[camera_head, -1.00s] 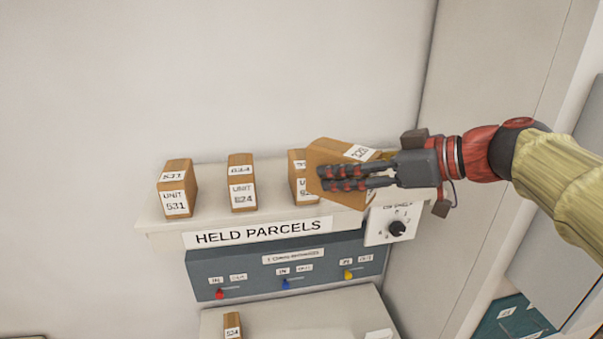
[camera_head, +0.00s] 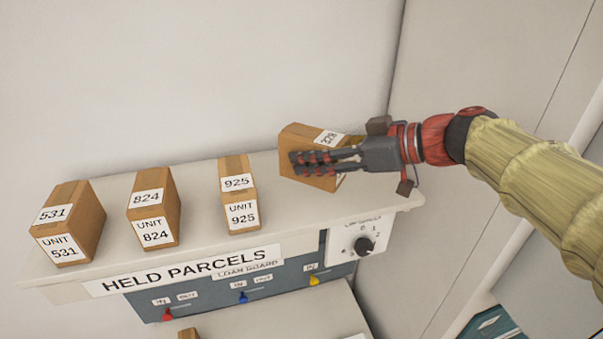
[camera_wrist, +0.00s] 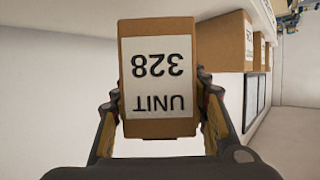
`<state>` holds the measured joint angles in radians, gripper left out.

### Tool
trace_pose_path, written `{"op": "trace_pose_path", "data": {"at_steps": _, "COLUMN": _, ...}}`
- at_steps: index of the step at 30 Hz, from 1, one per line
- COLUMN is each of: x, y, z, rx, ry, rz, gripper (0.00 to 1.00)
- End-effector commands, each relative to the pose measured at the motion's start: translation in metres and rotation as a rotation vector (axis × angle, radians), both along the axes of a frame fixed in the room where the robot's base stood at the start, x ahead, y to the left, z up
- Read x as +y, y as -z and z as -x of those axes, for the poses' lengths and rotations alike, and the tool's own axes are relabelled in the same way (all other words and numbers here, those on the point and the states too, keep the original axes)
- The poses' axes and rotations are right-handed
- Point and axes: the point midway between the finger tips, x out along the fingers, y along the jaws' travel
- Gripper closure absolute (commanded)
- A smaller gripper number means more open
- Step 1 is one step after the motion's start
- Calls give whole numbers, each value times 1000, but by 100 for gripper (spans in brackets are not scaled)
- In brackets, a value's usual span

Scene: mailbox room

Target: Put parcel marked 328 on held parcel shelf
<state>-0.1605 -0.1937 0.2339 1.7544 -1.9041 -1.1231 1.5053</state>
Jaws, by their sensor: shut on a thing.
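The parcel marked 328 (camera_head: 300,138) is a brown box with white labels. My gripper (camera_head: 325,160) is shut on it, reaching in from the right. The wrist view also shows the parcel (camera_wrist: 158,80) between the two fingers, its UNIT 328 label upside down in that picture. The held parcel shelf (camera_head: 205,205) is a pale ledge with a HELD PARCELS sign on its front edge. The parcel is at the shelf's right end, right of parcel 925. Whether its underside touches the shelf I cannot tell.
Parcels 531 (camera_head: 68,222), 824 (camera_head: 153,207) and 925 (camera_head: 238,195) stand in a row on the shelf. A wall closes off the back, and a tall pale panel (camera_head: 470,60) stands at the right.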

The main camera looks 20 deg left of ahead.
Motion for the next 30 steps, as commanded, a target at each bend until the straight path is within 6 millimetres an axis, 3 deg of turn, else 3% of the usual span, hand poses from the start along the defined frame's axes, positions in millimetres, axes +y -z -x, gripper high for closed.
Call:
{"op": "trace_pose_path", "data": {"at_steps": 8, "x": 0, "y": 18, "z": 0, "rx": -2, "ry": -1, "rz": -2, "gripper": 100}}
{"op": "trace_pose_path", "data": {"at_steps": 15, "x": 0, "y": 47, "z": 0, "rx": -3, "ry": 0, "rz": -1, "gripper": 100}}
{"op": "trace_pose_path", "data": {"at_steps": 27, "x": 0, "y": 51, "z": 0, "rx": -3, "ry": 0, "rz": -1, "gripper": 100}}
{"op": "trace_pose_path", "data": {"at_steps": 28, "x": 0, "y": 53, "z": 0, "rx": -2, "ry": 1, "rz": -1, "gripper": 53}}
{"op": "trace_pose_path", "data": {"at_steps": 30, "x": 0, "y": 53, "z": 0, "rx": -2, "ry": 0, "rz": 0, "gripper": 50}}
